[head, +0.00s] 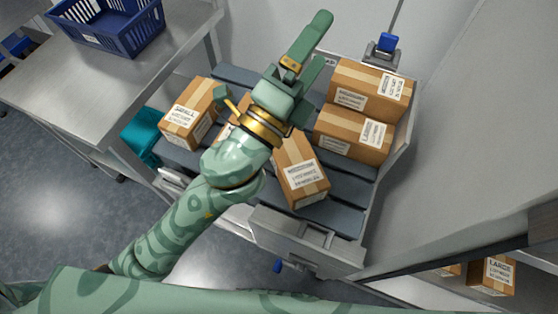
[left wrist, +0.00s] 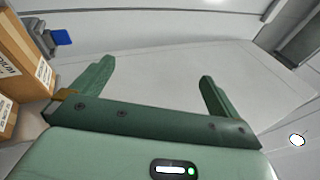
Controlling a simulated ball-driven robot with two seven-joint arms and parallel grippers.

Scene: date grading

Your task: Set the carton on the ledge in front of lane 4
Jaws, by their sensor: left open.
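My left gripper (head: 318,44) is open and empty, above the far edge of a grey slatted surface; its open fingers (left wrist: 157,74) face a bare pale surface in the left wrist view. Several brown cartons lie on the slats: one at the left (head: 188,114), one at the near middle (head: 301,170), and two at the right (head: 370,90) (head: 352,136). Another is mostly hidden behind my left arm. Cartons also show at the left edge of the wrist view (left wrist: 22,62). I cannot tell which carton is meant, or which part is lane 4 or its ledge. My right gripper is out of view.
A steel table (head: 75,85) with a blue basket (head: 140,35) stands at the upper left. A teal bin (head: 142,135) sits beside the slats. A blue-topped fitting (head: 387,42) stands behind the cartons. Cartons (head: 492,275) lie on a shelf at the lower right.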

